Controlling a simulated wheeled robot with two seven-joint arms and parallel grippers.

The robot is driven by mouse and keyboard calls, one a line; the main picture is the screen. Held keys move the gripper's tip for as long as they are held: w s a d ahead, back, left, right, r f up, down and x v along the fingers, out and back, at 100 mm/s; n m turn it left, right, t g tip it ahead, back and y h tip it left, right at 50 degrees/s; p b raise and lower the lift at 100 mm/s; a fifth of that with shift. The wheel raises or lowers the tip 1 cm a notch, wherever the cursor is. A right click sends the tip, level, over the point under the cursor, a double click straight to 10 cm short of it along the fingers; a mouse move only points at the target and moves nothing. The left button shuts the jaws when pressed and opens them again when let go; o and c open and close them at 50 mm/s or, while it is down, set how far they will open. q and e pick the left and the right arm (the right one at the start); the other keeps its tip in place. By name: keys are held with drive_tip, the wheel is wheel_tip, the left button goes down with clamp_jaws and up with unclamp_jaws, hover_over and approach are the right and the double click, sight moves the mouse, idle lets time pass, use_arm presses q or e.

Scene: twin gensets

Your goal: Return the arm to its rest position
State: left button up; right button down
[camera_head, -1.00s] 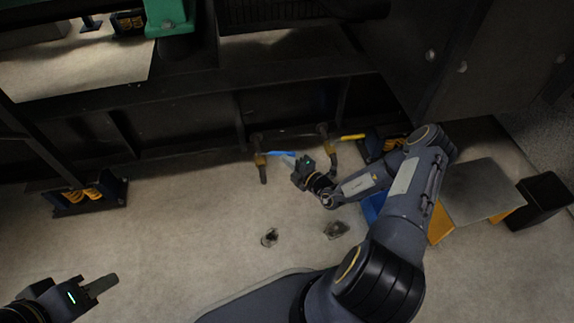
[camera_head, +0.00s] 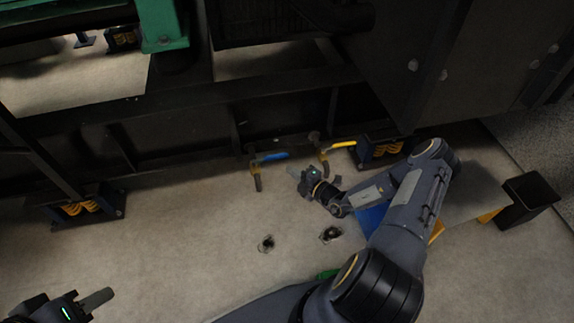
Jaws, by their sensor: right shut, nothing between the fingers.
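My right arm reaches in from the lower right, and its gripper (camera_head: 296,175) is shut and empty just above the floor, in front of the black frame. The valve with a blue handle (camera_head: 270,157) is a little above and left of it in the picture, apart from the fingers. The valve with a yellow handle (camera_head: 341,145) is above and right of it.
A blue object (camera_head: 370,219) and a grey plate (camera_head: 470,190) are partly behind my right arm. A black open bin (camera_head: 530,198) stands at right. The floor at left centre is clear.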

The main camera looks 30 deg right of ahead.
drive_tip(key=s+d+p, duration=0.1)
drive_tip(key=s+d, duration=0.3)
drive_tip(key=s, duration=0.2)
drive_tip(key=shift+s+r+p, duration=0.25)
drive_tip(key=shift+r+p, duration=0.05)
drive_tip(key=shift+r, duration=0.1)
drive_tip(key=shift+r, duration=0.1)
